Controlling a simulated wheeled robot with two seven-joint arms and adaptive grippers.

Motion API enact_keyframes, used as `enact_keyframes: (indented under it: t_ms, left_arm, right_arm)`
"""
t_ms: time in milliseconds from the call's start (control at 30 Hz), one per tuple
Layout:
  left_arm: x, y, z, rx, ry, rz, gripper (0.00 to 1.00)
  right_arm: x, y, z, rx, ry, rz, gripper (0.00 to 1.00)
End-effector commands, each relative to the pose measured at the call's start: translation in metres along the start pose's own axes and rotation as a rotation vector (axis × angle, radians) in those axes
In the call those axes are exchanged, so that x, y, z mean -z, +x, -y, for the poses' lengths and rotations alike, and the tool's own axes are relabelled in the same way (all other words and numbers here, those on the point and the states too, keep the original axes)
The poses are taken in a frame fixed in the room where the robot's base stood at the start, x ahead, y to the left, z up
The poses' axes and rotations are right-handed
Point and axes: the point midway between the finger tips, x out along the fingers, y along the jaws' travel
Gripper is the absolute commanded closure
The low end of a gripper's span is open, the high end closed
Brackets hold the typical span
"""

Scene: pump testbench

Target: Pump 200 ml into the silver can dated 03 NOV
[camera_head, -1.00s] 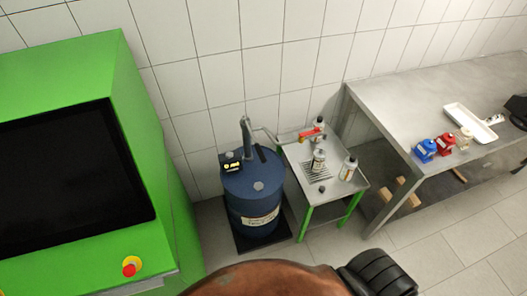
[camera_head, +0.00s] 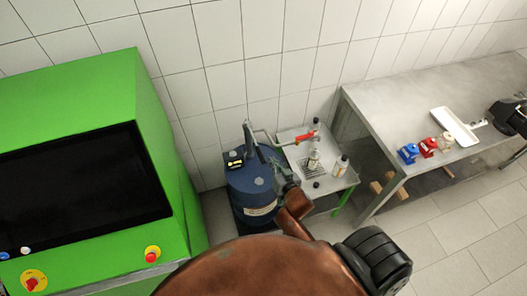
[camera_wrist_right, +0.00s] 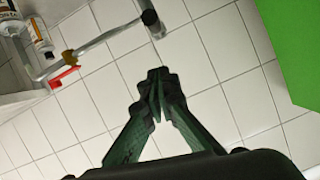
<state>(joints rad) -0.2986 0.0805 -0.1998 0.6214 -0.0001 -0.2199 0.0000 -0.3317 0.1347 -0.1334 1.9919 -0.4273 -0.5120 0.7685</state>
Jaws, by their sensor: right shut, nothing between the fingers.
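A blue drum (camera_head: 243,186) stands by the wall with a dark pump handle (camera_head: 250,145) and a small lit display (camera_head: 235,161) on top. A pipe leads from it to a red-handled spout (camera_head: 305,137), over a can (camera_head: 313,159) on the metal stand (camera_head: 325,186). Another can (camera_head: 341,165) stands at the stand's right, and a third (camera_head: 316,125) behind the spout. Their dates are unreadable. My right gripper (camera_head: 279,168) is shut and empty at the drum's right side. In the right wrist view its fingertips (camera_wrist_right: 156,77) meet below the pump post (camera_wrist_right: 150,18).
A green cabinet (camera_head: 150,120) with a dark screen fills the left. A metal workbench (camera_head: 400,90) at right carries blue (camera_head: 409,153), red (camera_head: 428,146) and beige (camera_head: 447,141) containers, and a white tray (camera_head: 462,132). A small dark cap (camera_head: 316,185) lies on the stand.

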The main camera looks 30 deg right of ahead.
Motion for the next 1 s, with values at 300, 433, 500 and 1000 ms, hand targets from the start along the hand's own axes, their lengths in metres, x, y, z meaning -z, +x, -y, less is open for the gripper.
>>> enact_keyframes:
  t_ms: [300,433,500,1000]
  left_arm:
    - [-0.002,0.000,0.000,0.000,0.000,0.003,1.00]
    - [-0.002,-0.001,0.000,0.000,0.000,0.003,1.00]
    - [-0.002,-0.002,0.000,0.000,0.000,0.003,1.00]
    - [-0.001,-0.017,0.000,-0.001,-0.001,0.004,1.00]
  right_arm:
    - [0.008,-0.002,0.001,0.001,0.005,-0.012,1.00]
    - [0.008,0.000,0.002,0.001,0.005,-0.011,1.00]
    - [0.008,0.006,0.002,0.001,0.004,-0.011,1.00]
    - [0.010,0.099,0.002,0.002,0.004,-0.011,1.00]
